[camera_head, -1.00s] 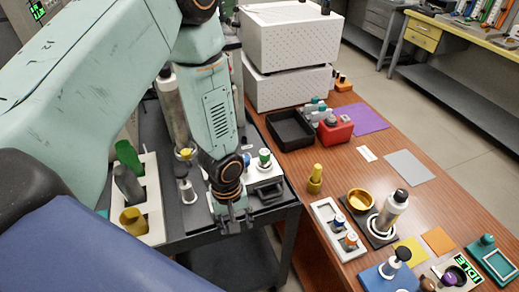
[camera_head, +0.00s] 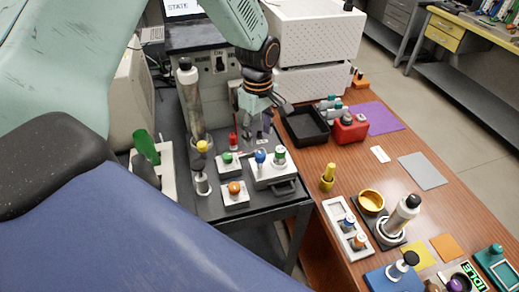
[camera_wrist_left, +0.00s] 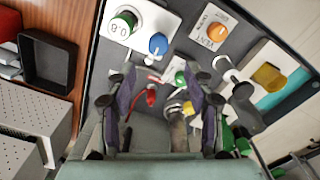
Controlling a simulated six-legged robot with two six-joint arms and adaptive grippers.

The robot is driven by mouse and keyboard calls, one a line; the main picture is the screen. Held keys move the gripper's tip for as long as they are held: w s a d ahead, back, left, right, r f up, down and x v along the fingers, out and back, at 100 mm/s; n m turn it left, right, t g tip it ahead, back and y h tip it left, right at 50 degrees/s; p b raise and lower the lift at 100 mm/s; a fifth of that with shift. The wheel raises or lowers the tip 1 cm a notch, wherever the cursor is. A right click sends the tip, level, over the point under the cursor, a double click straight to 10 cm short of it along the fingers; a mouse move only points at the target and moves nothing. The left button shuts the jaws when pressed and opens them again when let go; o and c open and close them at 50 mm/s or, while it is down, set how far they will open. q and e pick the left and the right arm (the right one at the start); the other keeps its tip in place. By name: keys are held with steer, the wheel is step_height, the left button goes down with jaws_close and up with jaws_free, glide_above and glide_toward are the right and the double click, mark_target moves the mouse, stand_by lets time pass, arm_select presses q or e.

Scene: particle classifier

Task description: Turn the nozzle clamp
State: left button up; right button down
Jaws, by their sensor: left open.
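I cannot tell for sure which part is the nozzle clamp. A small red knob (camera_head: 233,140) stands at the back of the dark cart top, by the foot of the grey machine (camera_head: 215,100). In the left wrist view the red knob (camera_wrist_left: 151,96) shows between the fingers, apart from them. My left gripper (camera_head: 258,112) is open and empty, pointing down above the back of the cart, right of the red knob. Its two spread fingers show in the left wrist view (camera_wrist_left: 163,92). My right gripper is not in view.
A tall metal cylinder (camera_head: 192,100) stands left of the red knob. Green (camera_head: 227,158), blue (camera_head: 260,157) and orange (camera_head: 235,188) knobs sit in front on white boxes. A black tray (camera_head: 304,138) and white perforated boxes (camera_head: 305,82) are to the right.

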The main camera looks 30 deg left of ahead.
mark_target(260, 153)
arm_select(q)
steer(key=f, duration=0.7)
steer(key=shift+w+d, duration=0.2)
steer(key=shift+d, duration=0.05)
steer(key=shift+s+a+f, duration=0.1)
steer(key=shift+s+f, duration=0.05)
steer(key=shift+f, duration=0.15)
steer(key=shift+d+r, duration=0.15)
steer(key=shift+d, duration=0.2)
steer(key=shift+c, duration=0.3)
steer(key=shift+a, duration=0.25)
steer(key=c, duration=0.4)
jaws_close()
